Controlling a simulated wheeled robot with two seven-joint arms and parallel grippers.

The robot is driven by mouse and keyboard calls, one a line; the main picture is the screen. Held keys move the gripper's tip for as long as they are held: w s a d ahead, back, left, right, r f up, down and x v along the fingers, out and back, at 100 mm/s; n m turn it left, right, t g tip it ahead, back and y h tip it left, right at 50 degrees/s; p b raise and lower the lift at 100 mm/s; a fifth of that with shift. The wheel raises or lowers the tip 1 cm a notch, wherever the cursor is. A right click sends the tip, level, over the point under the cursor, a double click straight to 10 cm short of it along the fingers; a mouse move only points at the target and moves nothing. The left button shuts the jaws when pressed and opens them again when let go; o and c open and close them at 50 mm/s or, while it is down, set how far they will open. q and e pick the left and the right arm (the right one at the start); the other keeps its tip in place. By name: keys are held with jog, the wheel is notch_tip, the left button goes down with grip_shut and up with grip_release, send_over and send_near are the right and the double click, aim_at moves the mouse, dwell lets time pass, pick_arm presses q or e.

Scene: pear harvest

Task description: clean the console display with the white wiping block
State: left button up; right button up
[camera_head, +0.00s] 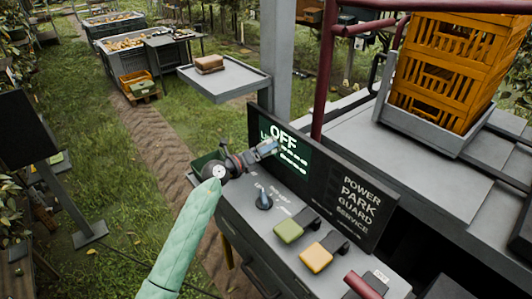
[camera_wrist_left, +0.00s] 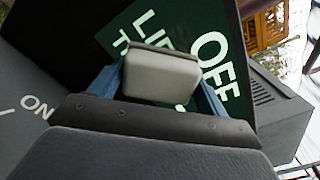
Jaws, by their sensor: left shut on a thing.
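The console display (camera_head: 293,160) is a dark green screen with white lettering, "OFF" at its top, on the left of an upright black panel. My left gripper (camera_head: 267,148) is in front of its left part and hides some of the lettering. In the left wrist view the gripper's blue fingers are shut on the pale grey-white wiping block (camera_wrist_left: 160,80). The block covers part of the display (camera_wrist_left: 215,75), close to its surface; I cannot tell whether they touch. My right gripper is not in view.
Below the display are a knob (camera_head: 264,201), a green lever (camera_head: 288,231), a yellow lever (camera_head: 316,257) and a red lever (camera_head: 362,285). A grey tray (camera_head: 232,85) with a brown block stands behind the console. An orange crate (camera_head: 450,65) is at right.

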aim_at(258, 146)
pick_arm(q)
jog(key=shift+w+a+b, duration=0.25)
jog(key=shift+w+a, duration=0.2)
jog(key=shift+w, duration=0.2)
jog(key=shift+w+a+b, duration=0.2)
jog(key=shift+w+a, duration=0.25)
jog(key=shift+w, duration=0.15)
jog(key=shift+r+p, duration=0.45)
jog(key=shift+p, duration=0.05)
jog(key=shift+s+d+p, duration=0.4)
jog(key=shift+s+p, duration=0.1)
jog(key=shift+p, duration=0.15)
jog(key=shift+s+d+f, duration=0.1)
jog(key=shift+s+d, duration=0.1)
jog(key=shift+s, duration=0.1)
jog(key=shift+s+d, duration=0.6)
jog(key=shift+s, duration=0.3)
jog(key=shift+s+d, duration=1.15)
jog(key=shift+s, duration=0.45)
jog(key=shift+s+d, duration=1.2)
jog(key=shift+s, duration=0.4)
jog(key=shift+s+d, duration=1.15)
jog(key=shift+s, duration=0.45)
jog(key=shift+w, duration=0.15)
